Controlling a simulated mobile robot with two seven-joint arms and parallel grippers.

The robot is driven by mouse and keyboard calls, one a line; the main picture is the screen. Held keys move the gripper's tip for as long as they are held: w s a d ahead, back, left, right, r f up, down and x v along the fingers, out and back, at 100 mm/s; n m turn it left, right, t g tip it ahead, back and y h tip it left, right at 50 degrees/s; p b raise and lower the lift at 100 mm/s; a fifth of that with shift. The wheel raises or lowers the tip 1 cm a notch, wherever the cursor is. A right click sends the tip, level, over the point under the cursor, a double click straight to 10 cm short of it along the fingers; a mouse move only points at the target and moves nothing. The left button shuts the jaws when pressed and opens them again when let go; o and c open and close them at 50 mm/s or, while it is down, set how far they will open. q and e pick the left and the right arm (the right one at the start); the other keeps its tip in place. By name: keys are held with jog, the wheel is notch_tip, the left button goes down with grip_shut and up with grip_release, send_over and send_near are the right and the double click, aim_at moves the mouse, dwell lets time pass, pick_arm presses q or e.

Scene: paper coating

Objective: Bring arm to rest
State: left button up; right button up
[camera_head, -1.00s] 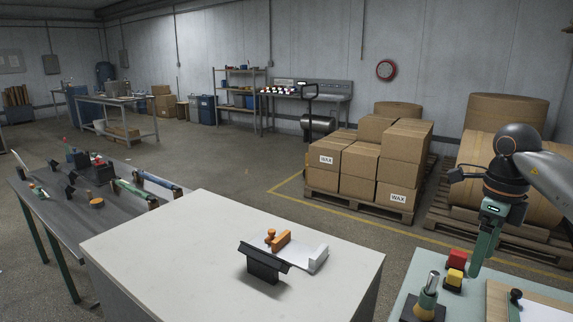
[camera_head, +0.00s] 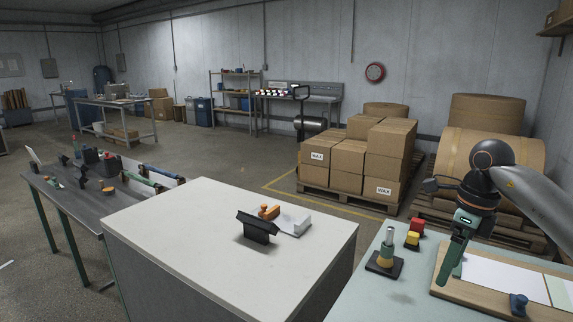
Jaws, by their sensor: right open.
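My right arm comes in from the right edge, with a grey link and a black wrist. Its green gripper (camera_head: 450,276) points down, open and empty, over the left part of a wooden board (camera_head: 474,289) on the pale green table (camera_head: 366,298). One finger hides part of the board's left end. I cannot tell whether the fingertips touch the board. A white sheet (camera_head: 500,273) lies on the board, with a dark blue knob (camera_head: 518,304) at its near edge. My left gripper is not in view.
A yellow block (camera_head: 412,240), a red block (camera_head: 417,227) and a tool on a black stand (camera_head: 385,259) are left of the gripper. A white-topped table (camera_head: 200,232) holds a black holder (camera_head: 257,229) and an orange-handled tool (camera_head: 269,211). Boxes (camera_head: 347,157) stand behind.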

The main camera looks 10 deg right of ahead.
jog(key=w+a+f+n+y, duration=0.1)
jog(key=w+a+f+y, duration=0.15)
jog(key=a+f, duration=0.5)
jog(key=s+a+f+m+t+y, duration=0.15)
jog(key=a+m+t+y, duration=0.25)
jog(key=a+m+y, duration=0.65)
jog(key=s+a+m+t+y, duration=0.3)
jog(key=a+y, duration=0.2)
jog(key=a, duration=1.1)
jog(key=s+d+f+m+t+h, duration=0.1)
jog(key=d+f+m+t+h, duration=0.4)
jog(key=m, duration=0.4)
jog(key=s+d+f+m+t+h, duration=0.15)
jog(key=f+m+t+h, duration=0.25)
jog(key=f+m+h, duration=0.45)
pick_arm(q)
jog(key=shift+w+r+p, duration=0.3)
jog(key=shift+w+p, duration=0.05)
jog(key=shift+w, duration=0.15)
pick_arm(e)
jog(key=s+d+f+m+g+h, duration=0.1)
jog(key=s+d+f+m+g, duration=0.2)
jog(key=s+f+m, duration=0.2)
jog(key=s+d+f+m+g+h, duration=0.2)
jog(key=s+d+f+m+g, duration=0.2)
jog(key=s+f, duration=0.6)
jog(key=shift+s+m, duration=0.35)
jog(key=shift+m, duration=0.85)
